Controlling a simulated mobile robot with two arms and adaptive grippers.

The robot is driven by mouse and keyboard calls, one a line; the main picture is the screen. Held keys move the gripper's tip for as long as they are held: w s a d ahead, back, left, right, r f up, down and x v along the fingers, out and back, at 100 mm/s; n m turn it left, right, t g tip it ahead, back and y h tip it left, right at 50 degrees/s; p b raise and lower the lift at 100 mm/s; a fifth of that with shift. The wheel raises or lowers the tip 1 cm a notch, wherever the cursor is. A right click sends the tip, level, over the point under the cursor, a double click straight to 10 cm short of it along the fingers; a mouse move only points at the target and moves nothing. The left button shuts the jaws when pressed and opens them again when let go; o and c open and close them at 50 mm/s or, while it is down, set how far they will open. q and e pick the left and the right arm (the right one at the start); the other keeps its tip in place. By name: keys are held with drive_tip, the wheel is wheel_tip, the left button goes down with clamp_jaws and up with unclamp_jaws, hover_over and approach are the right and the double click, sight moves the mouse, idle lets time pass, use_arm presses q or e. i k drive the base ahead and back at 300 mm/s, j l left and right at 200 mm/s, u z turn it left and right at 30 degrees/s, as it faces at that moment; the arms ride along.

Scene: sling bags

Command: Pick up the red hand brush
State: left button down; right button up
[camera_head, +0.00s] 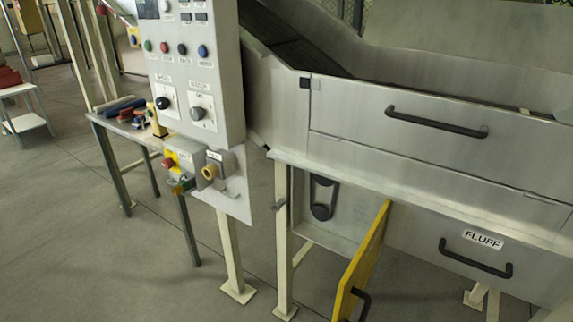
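A small table (103,121) at the left carries several small items, among them a blue one (124,105) and a dark reddish one (126,115). The reddish one may be the red hand brush, but it is too small to tell. Neither of my grippers is in view.
A grey control panel (185,84) with knobs and buttons stands beside a large metal machine (355,110). A yellow door (364,262) stands open below it. A white stand (26,122) with red things (9,78) is at the far left. Grey floor (110,250) is clear at lower left.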

sight(128, 115)
drive_tip(key=i+j, duration=0.1)
drive_tip(key=j, duration=0.2)
drive_tip(key=i+j+z, duration=0.1)
drive_tip(key=j, duration=0.25)
drive_tip(key=i+j, duration=0.15)
drive_tip(key=j, duration=0.2)
drive_tip(key=i+j, duration=0.1)
drive_tip(key=j, duration=0.2)
drive_tip(key=i+j+z, duration=0.15)
drive_tip(key=j, duration=0.4)
drive_tip(key=i+j+z, duration=0.2)
drive_tip(key=j, duration=0.35)
drive_tip(key=i+j+z, duration=0.15)
drive_tip(key=j, duration=0.4)
drive_tip(key=i+j+z, duration=0.15)
drive_tip(key=j, duration=0.45)
drive_tip(key=j+z, duration=0.2)
drive_tip(key=j, duration=0.4)
drive_tip(key=i, duration=0.05)
